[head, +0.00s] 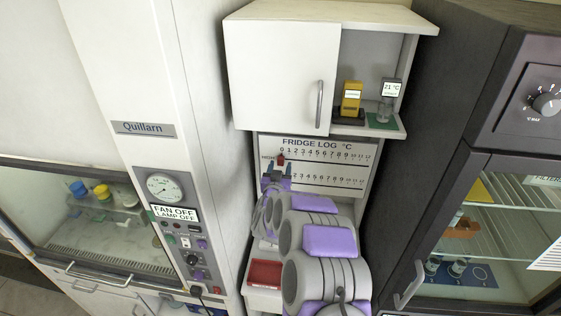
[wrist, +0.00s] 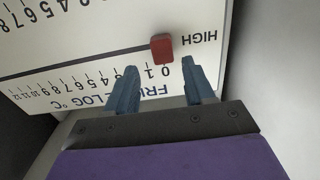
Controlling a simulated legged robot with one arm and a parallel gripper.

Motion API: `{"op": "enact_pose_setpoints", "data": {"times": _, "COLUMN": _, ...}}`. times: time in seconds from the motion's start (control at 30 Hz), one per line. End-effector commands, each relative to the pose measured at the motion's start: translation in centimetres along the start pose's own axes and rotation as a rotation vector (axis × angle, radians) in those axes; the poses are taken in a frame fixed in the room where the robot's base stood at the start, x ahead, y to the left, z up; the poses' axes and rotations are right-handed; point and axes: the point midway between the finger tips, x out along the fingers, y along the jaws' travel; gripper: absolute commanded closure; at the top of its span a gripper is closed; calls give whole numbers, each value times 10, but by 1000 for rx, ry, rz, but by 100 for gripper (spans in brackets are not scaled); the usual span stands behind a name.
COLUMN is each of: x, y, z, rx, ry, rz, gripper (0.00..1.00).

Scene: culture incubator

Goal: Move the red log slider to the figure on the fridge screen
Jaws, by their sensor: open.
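The red log slider (head: 281,160) sits on the upper HIGH row of the white FRIDGE LOG °C board (head: 335,156), near the 0 mark. In the wrist view the board appears upside down, and the red slider (wrist: 162,47) is on its dark slot beside the HIGH label, by the 0. My gripper (head: 276,174) is in front of the board's left end. In the wrist view the blue fingers of my gripper (wrist: 158,67) are apart and empty, with the slider just beyond and between the tips. I cannot identify a fridge screen.
A red tray (head: 265,273) lies below the board. A dark glass-fronted cabinet (head: 480,240) stands at right, and a tall white panel (head: 160,90) at left.

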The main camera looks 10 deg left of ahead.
Motion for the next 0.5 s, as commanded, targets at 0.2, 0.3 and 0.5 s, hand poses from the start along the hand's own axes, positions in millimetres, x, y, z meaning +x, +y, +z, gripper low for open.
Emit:
{"op": "enact_pose_setpoints", "data": {"times": 0.2, "x": 22, "y": -4, "z": 0, "rx": -3, "ry": 1, "rz": -2, "gripper": 47}}
{"op": "enact_pose_setpoints", "data": {"times": 0.3, "x": 28, "y": -4, "z": 1, "rx": -4, "ry": -2, "rz": -2, "gripper": 47}}
{"op": "enact_pose_setpoints", "data": {"times": 0.5, "x": 35, "y": -2, "z": 1, "rx": -1, "ry": -2, "rz": -3, "gripper": 47}}
